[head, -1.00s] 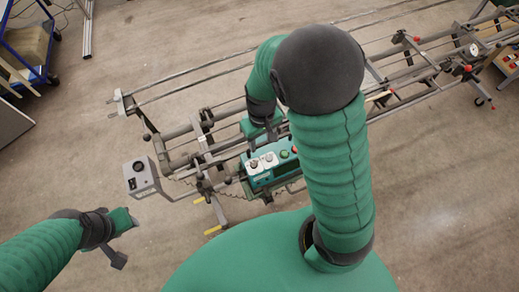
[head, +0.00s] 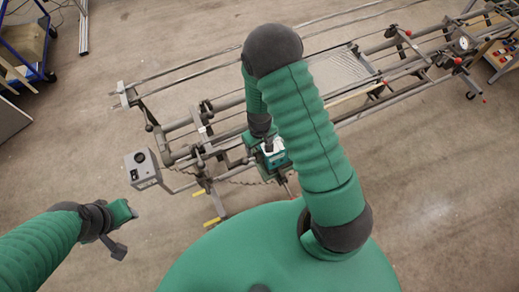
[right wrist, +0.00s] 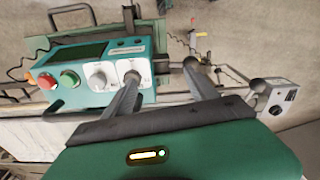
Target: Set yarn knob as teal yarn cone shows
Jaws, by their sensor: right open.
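The teal control box (right wrist: 90,70) shows in the right wrist view with a dark screen, a red button, a green button and two pale round knobs. The left knob (right wrist: 97,80) is clear of my fingers. The right knob (right wrist: 131,77) is at the tip of one finger; I cannot tell whether they touch. My right gripper (right wrist: 162,70) is open, its other finger beyond the box's right end. In the head view my right gripper (head: 268,146) is over the box (head: 276,160), mostly hiding it. My left gripper (head: 127,232) is far left, its jaws unclear. I see no teal yarn cone.
A grey box with a black dial (head: 141,168) stands left of the control box. The long metal frame (head: 200,125) with rails and levers runs behind and to the right. A blue cart (head: 28,50) is at the far left. Open floor lies front right.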

